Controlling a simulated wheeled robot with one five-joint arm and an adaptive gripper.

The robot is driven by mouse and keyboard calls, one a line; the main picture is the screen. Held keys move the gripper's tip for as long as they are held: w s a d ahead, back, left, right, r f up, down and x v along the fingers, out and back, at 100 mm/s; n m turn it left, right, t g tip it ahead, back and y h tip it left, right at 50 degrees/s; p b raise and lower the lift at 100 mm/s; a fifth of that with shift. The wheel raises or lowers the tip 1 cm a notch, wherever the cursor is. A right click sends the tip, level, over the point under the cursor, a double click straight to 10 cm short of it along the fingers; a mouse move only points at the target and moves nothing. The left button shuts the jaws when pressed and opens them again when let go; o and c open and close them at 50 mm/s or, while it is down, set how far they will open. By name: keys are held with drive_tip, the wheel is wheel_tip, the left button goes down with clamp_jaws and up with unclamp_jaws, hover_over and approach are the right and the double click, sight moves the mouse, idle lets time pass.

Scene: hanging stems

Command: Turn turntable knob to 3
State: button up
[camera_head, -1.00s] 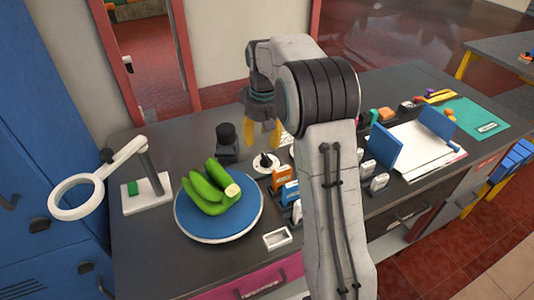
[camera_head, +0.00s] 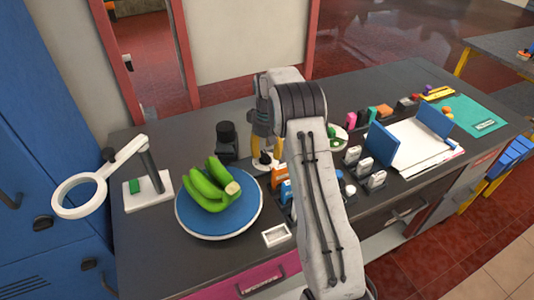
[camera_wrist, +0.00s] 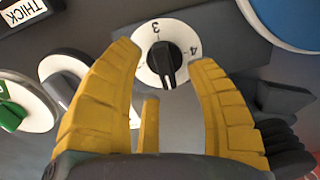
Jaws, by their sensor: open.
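A round white dial with a black knob (camera_wrist: 168,62) lies between my open fingertips in the wrist view. The dial is partly hidden by my fingers in the head view (camera_head: 263,161). The blue turntable (camera_head: 240,222) holds green bananas and stands to its front left; its edge shows in the wrist view (camera_wrist: 290,22). My gripper (camera_wrist: 165,56) is open, its yellow fingers on either side of the dial; contact cannot be told.
In the head view, a black object (camera_head: 227,140) stands left of my gripper, and a magnifier (camera_head: 80,194) stands at far left. Bananas (camera_head: 211,184) rise from the turntable.

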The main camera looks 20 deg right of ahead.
drive_tip(key=shift+f, duration=0.9)
drive_tip(key=shift+o, duration=0.4)
clamp_jaws()
